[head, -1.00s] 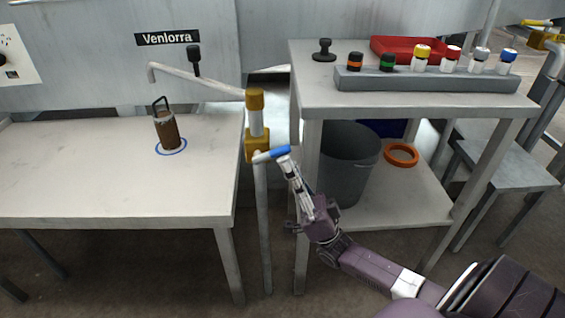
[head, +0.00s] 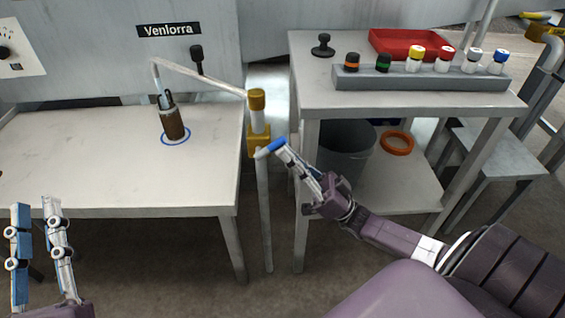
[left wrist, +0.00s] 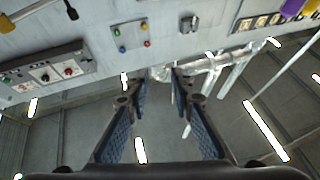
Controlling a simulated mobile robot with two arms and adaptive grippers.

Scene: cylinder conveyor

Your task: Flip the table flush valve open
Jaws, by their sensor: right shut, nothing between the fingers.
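The yellow valve (head: 257,133) stands on a post beside the left table. Its lever (head: 271,148) has a blue grip and a pale end, and slants up to the right. My right gripper (head: 283,149) is shut and empty, its tips at the blue grip's right end, seemingly touching it. A pale spout pipe (head: 205,79) runs left from the valve over the table. A pale streak (head: 158,82) shows between the spout's end and the brown cylinder (head: 173,122). My left gripper (head: 36,208) is open and empty at lower left; its spread fingers also show in the left wrist view (left wrist: 158,78).
The brown cylinder stands in a blue ring on the left table (head: 75,165). The right table (head: 345,102) holds a grey rack (head: 425,79) of capped vials, a red tray (head: 410,43) and a black stamp-like object (head: 322,45). A grey bin (head: 345,150) stands below.

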